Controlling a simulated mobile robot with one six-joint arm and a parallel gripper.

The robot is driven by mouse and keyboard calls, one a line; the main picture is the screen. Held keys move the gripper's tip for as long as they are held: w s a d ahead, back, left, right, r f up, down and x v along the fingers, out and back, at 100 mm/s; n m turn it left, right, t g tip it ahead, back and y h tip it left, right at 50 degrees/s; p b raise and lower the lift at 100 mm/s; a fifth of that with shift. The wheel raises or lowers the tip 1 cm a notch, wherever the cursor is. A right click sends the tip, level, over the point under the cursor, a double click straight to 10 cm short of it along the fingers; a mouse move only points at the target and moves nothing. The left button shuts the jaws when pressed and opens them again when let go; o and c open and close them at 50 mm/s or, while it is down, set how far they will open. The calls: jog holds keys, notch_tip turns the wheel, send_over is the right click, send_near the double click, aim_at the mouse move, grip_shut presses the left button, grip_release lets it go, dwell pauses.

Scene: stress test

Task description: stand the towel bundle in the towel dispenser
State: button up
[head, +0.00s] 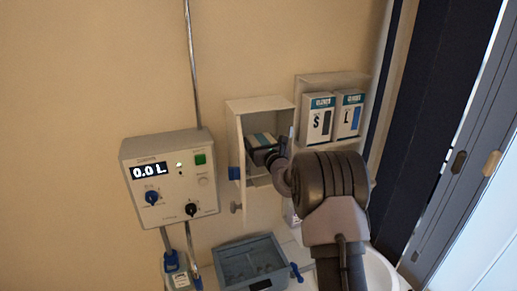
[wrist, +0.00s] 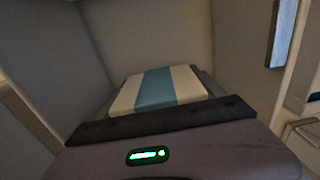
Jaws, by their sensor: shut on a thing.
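The towel bundle (head: 261,140) is white with a blue band. It is inside the open white wall box that looks like the towel dispenser (head: 236,127). In the wrist view the bundle (wrist: 155,88) lies just beyond the dark bar of my gripper (wrist: 160,122), with the box's pale walls (wrist: 140,30) around it. My gripper (head: 270,155) reaches into the box from the front right and is shut on the bundle. The fingertips and the bundle's underside are hidden, so I cannot tell whether the bundle touches the box floor.
A glove box holder (head: 332,80) with boxes marked S and L (head: 318,118) hangs right of the dispenser. A control panel (head: 168,178) reading 0.0 L is at the left. A grey-blue basin (head: 250,262) sits below. A white sink rim (head: 380,270) is at lower right.

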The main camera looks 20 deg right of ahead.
jog(key=f, duration=0.3)
jog(key=shift+w+f, duration=0.15)
jog(key=shift+w, duration=0.15)
jog(key=shift+s, duration=0.2)
jog(key=shift+f, duration=0.15)
jog(key=o, duration=1.5)
jog(key=shift+w, duration=0.2)
jog(key=shift+s, duration=0.1)
jog(key=shift+s+r, duration=0.1)
jog(key=shift+r, duration=0.2)
jog(key=s+b, duration=0.3)
jog(key=s, duration=0.8)
jog(key=shift+s, duration=0.4)
